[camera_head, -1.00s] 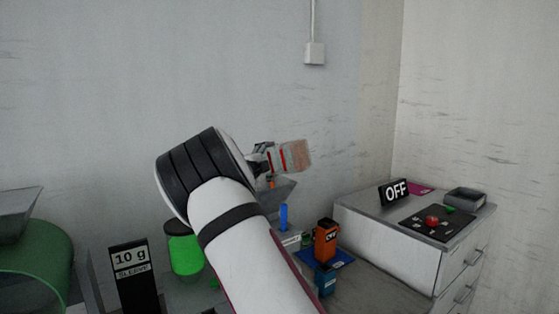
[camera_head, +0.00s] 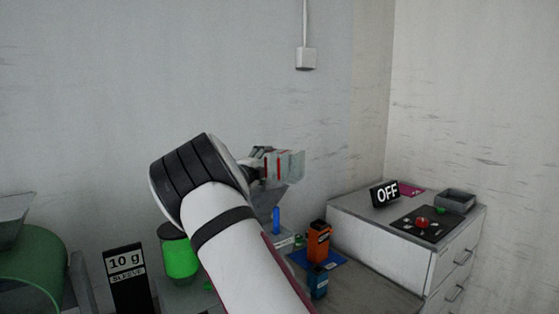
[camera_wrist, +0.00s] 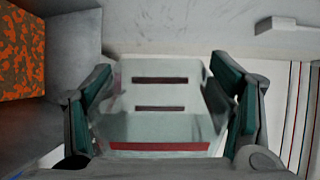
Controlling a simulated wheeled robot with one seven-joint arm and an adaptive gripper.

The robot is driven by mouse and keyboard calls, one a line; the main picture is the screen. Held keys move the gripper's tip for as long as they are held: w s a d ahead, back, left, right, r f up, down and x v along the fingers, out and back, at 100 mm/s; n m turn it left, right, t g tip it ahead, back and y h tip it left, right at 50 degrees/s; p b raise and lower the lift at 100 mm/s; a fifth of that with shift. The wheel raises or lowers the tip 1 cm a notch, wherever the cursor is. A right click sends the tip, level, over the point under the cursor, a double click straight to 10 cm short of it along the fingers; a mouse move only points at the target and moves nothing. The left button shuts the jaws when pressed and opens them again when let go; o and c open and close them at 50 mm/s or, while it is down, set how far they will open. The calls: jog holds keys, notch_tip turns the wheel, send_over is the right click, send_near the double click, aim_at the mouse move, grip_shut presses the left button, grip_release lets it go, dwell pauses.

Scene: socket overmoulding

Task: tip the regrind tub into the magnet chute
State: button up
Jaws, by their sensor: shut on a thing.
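My gripper (camera_head: 266,166) is shut on a pale, translucent tub (camera_head: 287,167) with red marks, held up in front of the wall. In the wrist view the tub (camera_wrist: 160,105) sits between the two green-padded fingers (camera_wrist: 165,100). It shows two dark slots and a red line, and I see no material through its wall. A grey sloped hopper, seemingly the magnet chute (camera_head: 268,197), is just below the tub, partly hidden by my arm. In the wrist view, orange-and-dark speckled material (camera_wrist: 22,52) lies at the left beside grey walls (camera_wrist: 75,55).
A drawer cabinet (camera_head: 390,250) at the right carries an OFF sign (camera_head: 385,194), a red-button panel (camera_head: 425,224) and a grey tray (camera_head: 456,201). Orange (camera_head: 318,241) and blue (camera_head: 318,284) containers stand near it. A green jar (camera_head: 180,257) and a "10 g" sign (camera_head: 126,264) stand left of my arm.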

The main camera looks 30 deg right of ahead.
jog(key=shift+m, duration=0.4)
jog(key=shift+s, duration=0.1)
jog(key=shift+s+d+m+p, duration=0.25)
jog(key=shift+s+m+p, duration=0.1)
jog(key=shift+m+p, duration=0.45)
jog(key=shift+s+f+m, duration=0.1)
jog(key=shift+f+m, duration=0.05)
jog(key=shift+m, duration=0.55)
